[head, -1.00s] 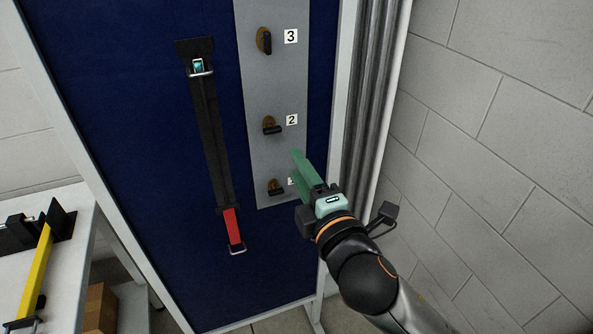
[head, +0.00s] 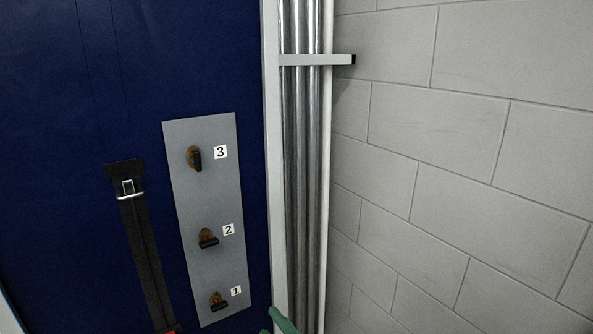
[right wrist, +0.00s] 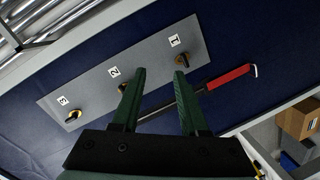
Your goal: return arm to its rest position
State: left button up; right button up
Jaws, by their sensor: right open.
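My right gripper (right wrist: 158,100) is open and empty in the right wrist view, its two green fingers apart. Only a green fingertip (head: 283,322) of it shows at the bottom edge of the head view. It is in front of the grey switch plate (head: 203,265), which carries knob 3 (head: 195,158), knob 2 (head: 208,238) and knob 1 (head: 219,301). Knob 3's handle looks near upright; the handles of knobs 2 and 1 look near level. The right wrist view shows the plate (right wrist: 95,88) beyond the fingers. My left gripper is not in view.
A black strap (head: 142,240) hangs on the blue panel (head: 60,110), left of the plate; its red end (right wrist: 228,77) shows in the right wrist view. Metal pipes (head: 305,170) and a block wall (head: 450,150) stand to the right. A cardboard box (right wrist: 299,119) is at the right.

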jog(key=s+d+f+m+g+h, duration=0.15)
jog(key=s+d+f+m, duration=0.3)
jog(key=f, duration=0.45)
jog(key=s+d+f+m+g+h, duration=0.1)
jog(key=s+d+f+m+h, duration=0.15)
jog(key=d+f+m, duration=0.5)
jog(key=s+d+f+m+g+h, duration=0.1)
jog(key=s+d+f+m, duration=0.3)
jog(key=s+d+f, duration=0.5)
jog(key=s+f+g, duration=0.1)
jog(key=s+f, duration=0.2)
jog(key=shift+s+d+h, duration=0.2)
jog(key=shift+s+h, duration=0.15)
jog(key=shift+h, duration=0.05)
